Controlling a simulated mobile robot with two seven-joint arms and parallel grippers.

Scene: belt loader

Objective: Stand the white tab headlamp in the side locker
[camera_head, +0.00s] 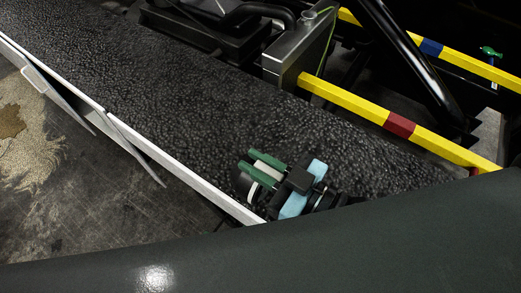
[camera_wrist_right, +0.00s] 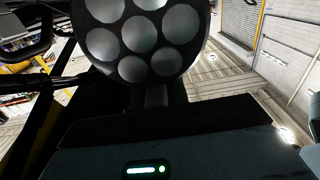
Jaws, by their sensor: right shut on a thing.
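The headlamp (camera_head: 244,184) shows in the head view as a small dark and white piece at the tips of my right gripper (camera_head: 262,170). The green fingers are shut on it, with a white part between them. In the right wrist view the headlamp (camera_wrist_right: 140,38) is a round black face with several round silver lenses, cut off by the top edge. My right gripper holds it above the dark rough surface, near the white edge. The side locker cannot be made out for certain; thin grey open panels (camera_head: 135,148) hang along the white edge. My left gripper is not in view.
The dark rough surface (camera_head: 150,80) is mostly clear. A grey metal box (camera_head: 298,50) and a yellow rail (camera_head: 350,102) with a red band stand along its far side. A second yellow rail (camera_head: 470,65) lies behind. Tan grains (camera_head: 30,140) lie on the floor at left.

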